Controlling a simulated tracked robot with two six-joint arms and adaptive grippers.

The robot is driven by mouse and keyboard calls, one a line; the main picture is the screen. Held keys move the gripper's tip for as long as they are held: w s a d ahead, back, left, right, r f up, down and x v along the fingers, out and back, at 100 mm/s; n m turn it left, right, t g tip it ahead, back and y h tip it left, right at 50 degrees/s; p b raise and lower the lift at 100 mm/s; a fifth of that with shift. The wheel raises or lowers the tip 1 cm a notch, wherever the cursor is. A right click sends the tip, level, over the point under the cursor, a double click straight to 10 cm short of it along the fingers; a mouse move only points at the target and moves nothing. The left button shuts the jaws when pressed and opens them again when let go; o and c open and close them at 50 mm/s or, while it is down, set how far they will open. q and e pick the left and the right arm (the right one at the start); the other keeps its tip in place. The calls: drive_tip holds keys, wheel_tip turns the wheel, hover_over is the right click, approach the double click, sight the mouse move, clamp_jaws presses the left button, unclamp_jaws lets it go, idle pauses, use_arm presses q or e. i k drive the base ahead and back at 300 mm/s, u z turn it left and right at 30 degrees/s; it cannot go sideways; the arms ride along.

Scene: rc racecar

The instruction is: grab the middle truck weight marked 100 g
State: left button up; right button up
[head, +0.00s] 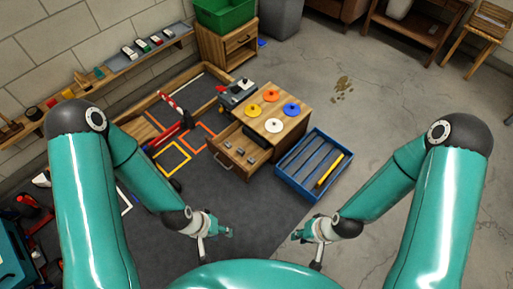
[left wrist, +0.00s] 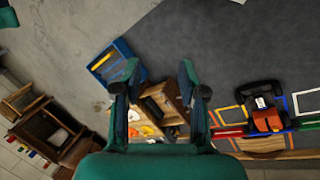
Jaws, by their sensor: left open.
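Small grey weights (head: 239,152) lie in the pulled-out drawer (head: 222,160) of a low wooden cabinet in the head view. They are too small for me to read any 100 g mark. My left gripper (head: 217,243) is open and empty, in front of and below the drawer in the picture, well apart from it. It also shows in the left wrist view (left wrist: 158,78) with its two fingers spread and the cabinet (left wrist: 160,103) seen between and beyond them. My right gripper (head: 307,247) is open and empty, below the blue crate in the picture.
Coloured discs (head: 271,95) sit on the cabinet top. A blue slatted crate (head: 292,185) with a yellow bar (head: 330,171) stands right of the drawer. A red-and-white barrier (head: 173,110) and coloured floor frames (head: 172,158) are to the left. Dark mat before the drawer is clear.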

sight(251, 159)
drive_tip(key=z, duration=0.5)
drive_tip(key=i, duration=0.3)
drive_tip(key=u, duration=1.95)
drive_tip(key=i, duration=0.2)
drive_tip(key=u, duration=1.8)
drive_tip(key=k, duration=1.1)
drive_tip(key=z, duration=1.35)
drive_tip(key=i, duration=0.65)
drive_tip(key=z, duration=0.3)
